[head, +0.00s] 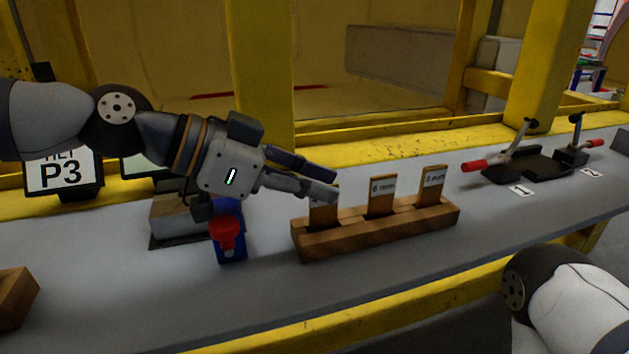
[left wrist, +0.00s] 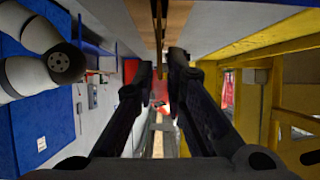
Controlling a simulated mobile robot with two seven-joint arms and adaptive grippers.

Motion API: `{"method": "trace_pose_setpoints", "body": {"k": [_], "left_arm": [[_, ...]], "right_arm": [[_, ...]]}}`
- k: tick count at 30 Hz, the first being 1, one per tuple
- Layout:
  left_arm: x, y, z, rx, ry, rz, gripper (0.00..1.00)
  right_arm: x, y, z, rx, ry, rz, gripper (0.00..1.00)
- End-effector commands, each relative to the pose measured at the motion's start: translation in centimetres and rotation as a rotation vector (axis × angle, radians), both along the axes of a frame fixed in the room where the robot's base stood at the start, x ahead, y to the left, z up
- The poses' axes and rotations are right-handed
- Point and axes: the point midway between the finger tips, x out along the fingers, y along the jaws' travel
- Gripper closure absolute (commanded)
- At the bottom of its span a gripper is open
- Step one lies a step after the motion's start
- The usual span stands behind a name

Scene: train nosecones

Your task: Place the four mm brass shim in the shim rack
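The wooden shim rack (head: 400,226) stands on the grey bench in the middle of the head view. Three upright brass shims are in it: a left one (head: 322,217), a middle one (head: 381,197) and a right one (head: 431,188). Their small labels are too blurred to read surely, and my fingers cover the left shim's upper part. My left gripper (head: 334,186) is at the left shim's top. In the left wrist view its fingertips (left wrist: 162,62) are apart, with a thin shim edge (left wrist: 159,30) ahead between them. My right gripper is out of view.
A blue block with a red knob (head: 227,236) stands left of the rack, close below my left wrist. Red-handled clamps (head: 535,160) are at the right, and a wooden block (head: 15,297) is at the lower left. The bench front is clear.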

Motion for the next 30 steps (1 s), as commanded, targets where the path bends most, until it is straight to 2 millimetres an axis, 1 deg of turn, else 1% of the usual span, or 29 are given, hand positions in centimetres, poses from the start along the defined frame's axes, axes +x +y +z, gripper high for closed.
{"method": "trace_pose_setpoints", "body": {"k": [9, 12, 14, 17, 21, 24, 27, 30], "left_arm": [[0.0, 0.0, 0.1, 0.000, 0.000, 0.001, 0.75], [0.0, 0.3, 0.7, -0.001, -0.003, 0.002, 0.75], [-0.3, 1.1, 1.2, -0.001, -0.002, 0.004, 0.75], [-0.9, 3.1, 2.4, -0.004, -0.004, 0.005, 0.75], [-1.9, 6.3, 4.4, -0.004, -0.007, 0.005, 0.75], [-2.6, 8.2, 5.4, -0.003, -0.005, 0.003, 0.75], [-3.0, 9.4, 6.0, -0.002, -0.003, 0.002, 0.75], [-3.2, 10.0, 6.2, -0.001, 0.000, 0.000, 0.75]], "right_arm": [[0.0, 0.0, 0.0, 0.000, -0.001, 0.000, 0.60], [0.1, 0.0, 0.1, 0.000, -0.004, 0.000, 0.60], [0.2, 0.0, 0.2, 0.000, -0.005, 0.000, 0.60], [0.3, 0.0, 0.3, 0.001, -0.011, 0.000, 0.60], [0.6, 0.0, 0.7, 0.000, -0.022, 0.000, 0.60], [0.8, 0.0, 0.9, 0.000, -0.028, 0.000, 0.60], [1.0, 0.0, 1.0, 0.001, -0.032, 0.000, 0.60], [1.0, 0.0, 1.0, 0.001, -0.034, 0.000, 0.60]]}}
